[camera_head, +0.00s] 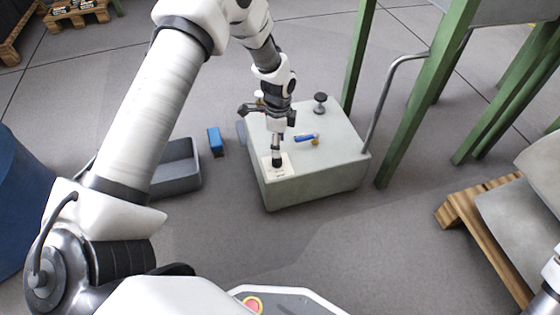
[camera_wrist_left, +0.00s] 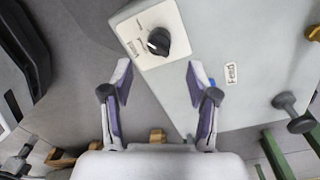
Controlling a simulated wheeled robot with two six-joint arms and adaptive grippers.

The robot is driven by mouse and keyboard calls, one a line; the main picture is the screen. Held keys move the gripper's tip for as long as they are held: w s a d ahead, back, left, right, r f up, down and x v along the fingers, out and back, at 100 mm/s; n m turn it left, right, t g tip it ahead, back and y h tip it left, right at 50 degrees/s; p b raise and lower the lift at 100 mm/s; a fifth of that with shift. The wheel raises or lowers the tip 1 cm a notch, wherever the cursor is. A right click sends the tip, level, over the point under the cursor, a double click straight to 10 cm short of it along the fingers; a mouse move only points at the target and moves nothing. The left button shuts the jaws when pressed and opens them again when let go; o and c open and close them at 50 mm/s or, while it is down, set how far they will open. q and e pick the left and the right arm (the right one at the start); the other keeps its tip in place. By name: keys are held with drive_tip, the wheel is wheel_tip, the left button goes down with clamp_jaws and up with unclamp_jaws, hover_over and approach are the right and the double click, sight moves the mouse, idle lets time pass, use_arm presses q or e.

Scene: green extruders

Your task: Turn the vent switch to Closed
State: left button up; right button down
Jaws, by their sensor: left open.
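The vent switch is a black rotary knob on a white labelled plate, seen in the left wrist view (camera_wrist_left: 158,41). In the head view, the switch (camera_head: 277,163) is at the near left corner of the pale grey-green box (camera_head: 340,172). Its white mark points to the lower left in the wrist view; the printed labels are too small to read. My left gripper (camera_head: 276,147) points down over the switch, seen nearly edge-on. In the wrist view its fingers (camera_wrist_left: 158,72) are spread and empty, with the knob beyond the tips, apparently untouched. My right gripper is out of view.
The box also carries a dark mushroom-shaped knob (camera_head: 320,97) and a blue handle (camera_head: 304,138). A grey bin (camera_head: 178,186) and a blue block (camera_head: 215,141) are left of it. Green posts (camera_head: 420,100) stand at right, with a wooden pallet (camera_head: 470,225). Floor in front is clear.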

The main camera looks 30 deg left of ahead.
sight(277, 160)
use_arm(q)
drive_tip(key=f+b, duration=0.1)
drive_tip(key=f, duration=0.2)
drive_tip(key=f+b, duration=0.2)
drive_tip(key=f, duration=0.1)
drive_tip(key=shift+s+f, duration=0.2)
drive_tip(key=shift+f, duration=0.2)
drive_tip(key=shift+r, duration=0.1)
clamp_jaws()
